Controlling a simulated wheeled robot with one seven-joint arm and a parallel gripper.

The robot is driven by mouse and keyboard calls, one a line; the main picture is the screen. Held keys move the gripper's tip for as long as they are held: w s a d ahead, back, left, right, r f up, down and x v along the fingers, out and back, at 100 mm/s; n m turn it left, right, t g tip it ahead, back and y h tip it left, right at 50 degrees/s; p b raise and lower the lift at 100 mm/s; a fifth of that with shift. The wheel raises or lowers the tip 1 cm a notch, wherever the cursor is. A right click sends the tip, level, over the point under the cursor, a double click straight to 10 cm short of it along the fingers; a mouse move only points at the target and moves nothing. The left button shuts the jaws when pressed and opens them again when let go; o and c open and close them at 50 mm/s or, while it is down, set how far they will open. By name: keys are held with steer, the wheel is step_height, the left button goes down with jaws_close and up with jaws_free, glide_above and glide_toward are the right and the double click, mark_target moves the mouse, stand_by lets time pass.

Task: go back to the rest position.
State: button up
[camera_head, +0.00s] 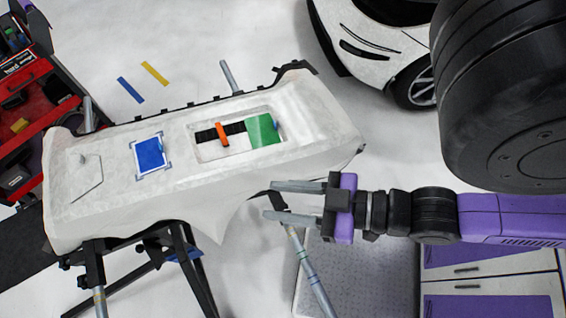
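My gripper (270,202) is at the near right of the covered bumper, off its edge. Its two grey fingers point left and stand apart, with nothing between them. My purple and black arm reaches in from the right. The bumper (110,165), under a pale wrap, lies on a stand. On it are a blue square (150,154) inside corner marks, and a recess holding a green sheet (264,131), a black strip (235,128) and an orange tool (222,134) across the strip.
A red tool cart (30,90) stands at the left. Blue (130,90) and yellow (155,73) strips lie on the floor behind the bumper. A white car (370,50) is at the back right. A cabinet (490,270) stands at the lower right. Stand legs (185,260) are below the bumper.

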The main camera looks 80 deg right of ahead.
stand_by(0.3)
step_height(320, 180, down, 8)
steer(key=b, duration=0.8)
steer(key=shift+r, duration=0.15)
